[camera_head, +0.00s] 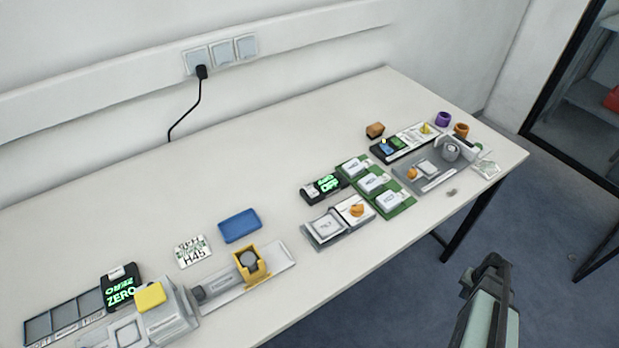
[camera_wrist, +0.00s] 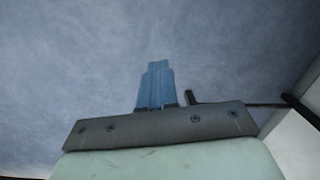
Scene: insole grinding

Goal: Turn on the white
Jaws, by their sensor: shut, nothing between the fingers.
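The task names only something white. A white unit with an orange knob (camera_head: 356,210) stands mid-table beside a square-topped white unit (camera_head: 326,226). A black box with a green display (camera_head: 328,184) behind them seems to read "OFF". At the near left, a pale machine (camera_head: 172,318) carries a yellow block (camera_head: 150,296), beside a black display reading "ZERO" (camera_head: 121,290). My gripper (camera_head: 490,264) hangs over the floor off the table's front right edge, apart from everything. Its blue fingers (camera_wrist: 156,85) are together and empty in the wrist view.
Green boards with white blocks (camera_head: 374,184), a grey fixture (camera_head: 436,172) and small coloured parts crowd the right end. A blue box (camera_head: 239,226) and a yellow holder (camera_head: 252,266) lie left of centre. The back middle of the table is clear. A plugged black cable (camera_head: 187,118) runs down the wall.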

